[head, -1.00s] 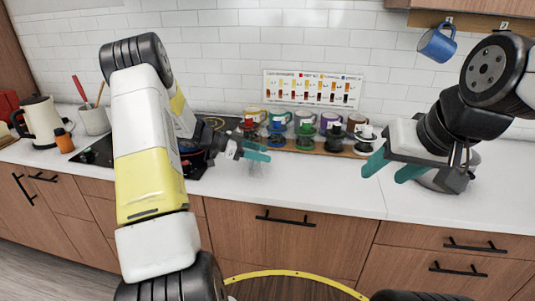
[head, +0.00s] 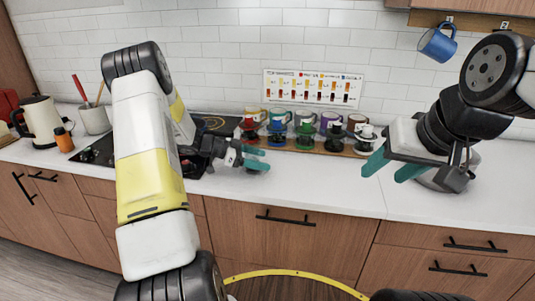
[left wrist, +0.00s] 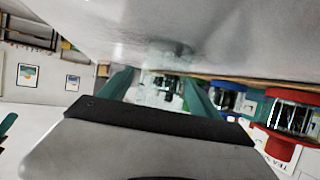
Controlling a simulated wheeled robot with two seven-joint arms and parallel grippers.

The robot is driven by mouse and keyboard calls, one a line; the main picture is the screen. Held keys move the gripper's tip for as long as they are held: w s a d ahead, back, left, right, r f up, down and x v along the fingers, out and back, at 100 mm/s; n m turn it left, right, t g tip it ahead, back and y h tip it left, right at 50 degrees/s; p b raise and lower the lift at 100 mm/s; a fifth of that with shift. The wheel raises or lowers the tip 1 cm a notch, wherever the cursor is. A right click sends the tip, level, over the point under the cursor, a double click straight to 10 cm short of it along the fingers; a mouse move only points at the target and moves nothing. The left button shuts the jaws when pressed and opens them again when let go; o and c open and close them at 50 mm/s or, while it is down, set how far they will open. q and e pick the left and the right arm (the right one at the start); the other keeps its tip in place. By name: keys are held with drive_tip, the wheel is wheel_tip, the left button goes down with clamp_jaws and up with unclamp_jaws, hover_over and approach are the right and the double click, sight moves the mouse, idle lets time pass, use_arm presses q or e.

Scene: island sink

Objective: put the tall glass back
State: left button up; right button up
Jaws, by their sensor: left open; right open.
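My left gripper (head: 266,159) is open just above the white counter, in front of the row of mugs. In the left wrist view, whose picture is turned over, a clear glass (left wrist: 161,88) shows between the two teal fingers. It appears to stand on the counter, which fills the top of that view. In the head view the glass is too faint to make out. I cannot tell whether a finger touches it. My right gripper (head: 382,173) is open and empty above the counter on the right.
Several mugs and coloured drippers stand on a wooden board (head: 313,147) by the tiled wall. A black cooktop (head: 100,150) lies left, beside a white kettle (head: 42,120) and a utensil crock (head: 94,119). A blue mug (head: 438,43) hangs at upper right. The front counter is clear between the grippers.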

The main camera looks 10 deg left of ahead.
use_arm(q)
drive_tip(key=v, duration=1.2)
drive_tip(key=shift+r, duration=0.1)
idle(2.1)
